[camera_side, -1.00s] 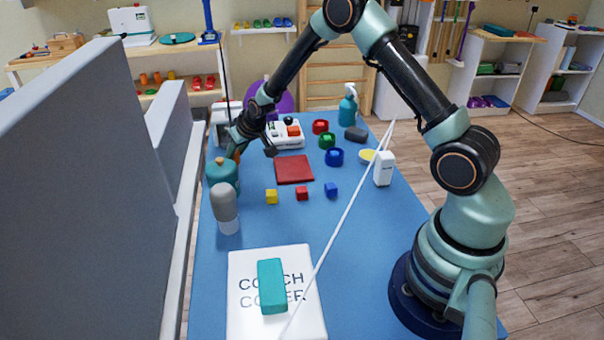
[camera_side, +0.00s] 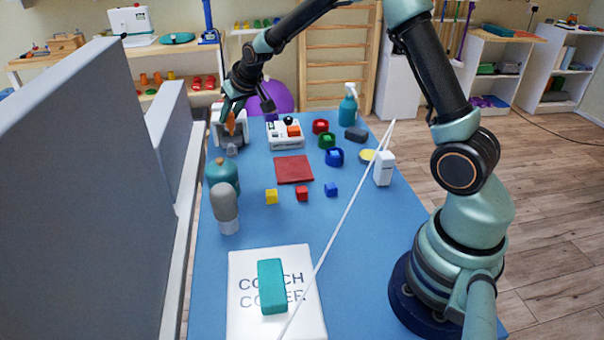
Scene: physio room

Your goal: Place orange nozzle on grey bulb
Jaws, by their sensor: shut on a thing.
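My gripper (camera_side: 236,108) is at the far left of the table, raised above the surface. It is shut on the orange nozzle (camera_side: 230,123), which hangs below its fingers, partly hidden by them. A small grey piece (camera_side: 232,150), which looks like the grey bulb, stands below the nozzle, behind the teal bottle. A visible gap separates the nozzle from it in the picture; the depth between them is hard to judge. A larger bottle with a rounded grey top (camera_side: 224,201) stands nearer the camera.
The teal bottle (camera_side: 222,175) stands close in front of the grey piece. A white and dark device (camera_side: 230,132) is behind the nozzle. A white box with an orange part (camera_side: 285,134) is to the right. A red mat (camera_side: 294,169) and small cubes lie mid-table.

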